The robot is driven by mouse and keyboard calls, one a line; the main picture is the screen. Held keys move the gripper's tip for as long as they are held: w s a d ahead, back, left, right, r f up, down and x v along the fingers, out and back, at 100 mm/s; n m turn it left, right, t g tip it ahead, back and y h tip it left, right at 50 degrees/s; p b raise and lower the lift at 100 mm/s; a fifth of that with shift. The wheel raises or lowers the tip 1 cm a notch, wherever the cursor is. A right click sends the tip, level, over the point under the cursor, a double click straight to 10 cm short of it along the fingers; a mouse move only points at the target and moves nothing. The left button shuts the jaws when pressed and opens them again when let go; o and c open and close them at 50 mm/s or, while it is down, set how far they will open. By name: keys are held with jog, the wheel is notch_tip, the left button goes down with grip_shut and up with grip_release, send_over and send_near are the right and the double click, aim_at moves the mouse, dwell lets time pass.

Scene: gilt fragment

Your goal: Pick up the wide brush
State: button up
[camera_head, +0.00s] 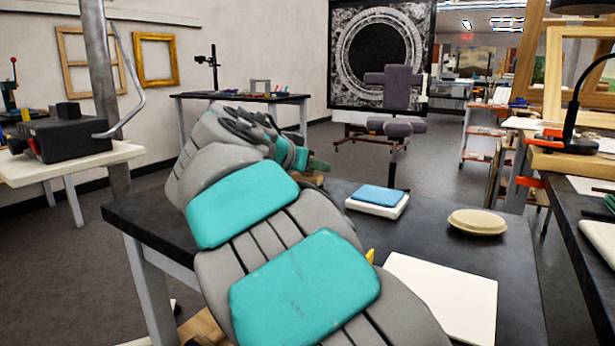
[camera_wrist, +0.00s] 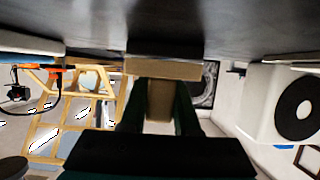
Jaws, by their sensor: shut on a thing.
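My gripper (camera_wrist: 160,92) is shut on a tan, flat-handled thing that looks like the wide brush (camera_wrist: 161,68). In the wrist view, its handle lies between the two dark fingers and its broad end is crosswise beyond them, close to the dark tabletop (camera_wrist: 100,18). I cannot tell whether it touches the tabletop. In the head view, my gripper (camera_head: 318,165) is at the far left edge of the black table (camera_head: 410,235), mostly hidden behind my arm. Only a small tan part of the brush (camera_head: 313,179) shows there.
On the black table are a blue pad (camera_head: 381,195) on a white block (camera_head: 377,208), a round beige object (camera_head: 477,221) and a white board (camera_head: 443,295). A grey padded chair (camera_head: 396,110) stands beyond. A workbench with a black lamp (camera_head: 570,145) is at the right.

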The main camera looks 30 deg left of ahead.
grip_shut()
jog(key=shift+r, duration=0.15)
